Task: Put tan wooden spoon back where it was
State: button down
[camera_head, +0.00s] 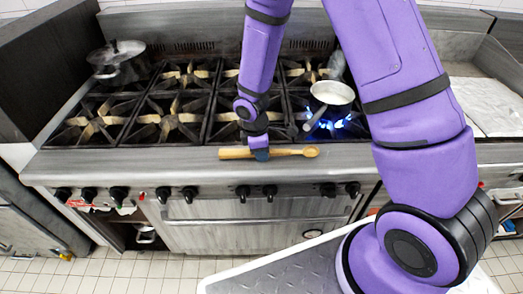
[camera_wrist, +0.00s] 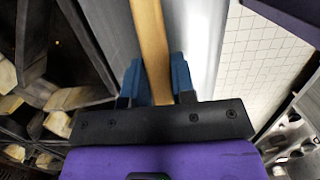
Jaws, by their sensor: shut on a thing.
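The tan wooden spoon (camera_head: 310,152) lies lengthwise along the steel front ledge of the stove in the head view, its bowl to the right and its handle to the left. My gripper (camera_head: 262,155) is shut on the spoon's handle from above. In the wrist view the handle (camera_wrist: 151,45) passes between the two blue fingertips of my gripper (camera_wrist: 157,83). The spoon's bowl is out of the wrist view. I cannot tell whether the spoon touches the ledge or is slightly above it.
A white pan (camera_head: 333,92) sits on a lit burner with blue flames at the right. A lidded pot (camera_head: 119,62) stands at the back left. Control knobs (camera_head: 190,194) line the stove front below the ledge (camera_head: 130,165). The ledge left of the spoon is clear.

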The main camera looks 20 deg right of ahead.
jog(key=shift+s+f, duration=0.45)
jog(key=shift+f, duration=0.35)
dwell(0.4)
jog(key=c, duration=0.9)
grip_release()
jog(key=shift+o, duration=0.2)
jog(key=shift+w+a+r, duration=0.15)
jog(key=shift+r, duration=0.1)
notch_tip(320, 180, up, 12)
jog(key=w+a, duration=0.1)
jog(key=shift+w+f, duration=0.15)
jog(key=shift+f, duration=0.1)
